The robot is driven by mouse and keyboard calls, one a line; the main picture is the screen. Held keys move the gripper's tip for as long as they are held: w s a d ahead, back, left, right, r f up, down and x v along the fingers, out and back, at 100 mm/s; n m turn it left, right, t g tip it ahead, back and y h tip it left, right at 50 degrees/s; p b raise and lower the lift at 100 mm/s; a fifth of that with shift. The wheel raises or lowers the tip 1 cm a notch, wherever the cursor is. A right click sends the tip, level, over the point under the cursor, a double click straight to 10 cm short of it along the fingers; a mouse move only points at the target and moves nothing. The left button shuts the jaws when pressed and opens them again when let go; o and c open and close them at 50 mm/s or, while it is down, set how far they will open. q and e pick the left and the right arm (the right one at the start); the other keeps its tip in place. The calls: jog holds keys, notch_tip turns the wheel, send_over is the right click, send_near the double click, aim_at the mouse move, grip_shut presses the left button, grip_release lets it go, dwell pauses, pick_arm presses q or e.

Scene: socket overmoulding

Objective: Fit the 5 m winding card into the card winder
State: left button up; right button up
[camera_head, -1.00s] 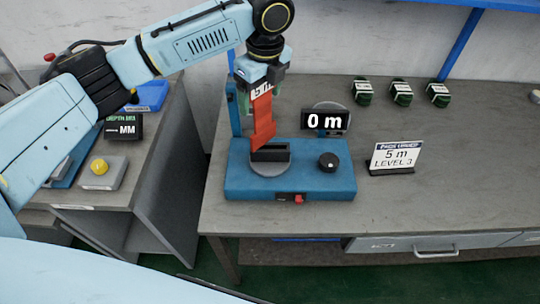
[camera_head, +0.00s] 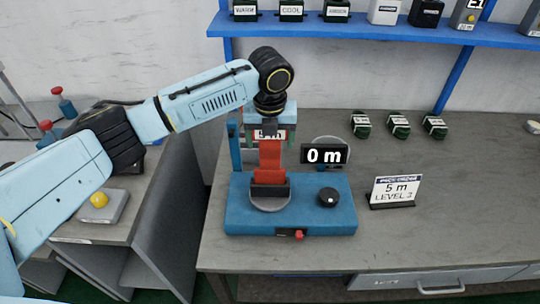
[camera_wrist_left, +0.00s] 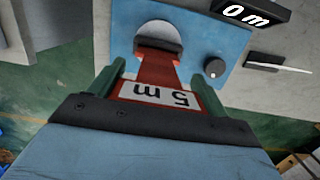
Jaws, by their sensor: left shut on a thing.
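The red 5 m winding card (camera_head: 270,160) is upright in my left gripper (camera_head: 270,133). The gripper is shut on its top end, and the white "5 m" label shows between the green fingers in the left wrist view (camera_wrist_left: 160,96). The card's lower end meets the dark slotted holder (camera_head: 270,191) on the round grey disc of the blue card winder (camera_head: 235,215). I cannot tell how deep it sits in the slot. The winder's display (camera_head: 324,154) reads "0 m". My right gripper is not in view.
A sign (camera_head: 396,190) reading "5 m LEVEL 3" stands right of the winder. Several dark green blocks (camera_head: 399,126) lie at the back of the table. A black knob (camera_head: 328,197) and a red switch (camera_head: 298,234) are on the winder. The table's right side is mostly clear.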

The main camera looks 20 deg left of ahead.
aim_at(270, 155)
pick_arm(q)
notch_tip(270, 155, down, 5)
jog(key=shift+r, duration=0.15)
jog(key=o, duration=1.3)
jog(key=shift+r, duration=0.1)
jog(key=r, duration=0.4)
jog(key=s+r, duration=0.1)
jog(key=r, duration=0.7)
jog(key=shift+s+d, duration=0.2)
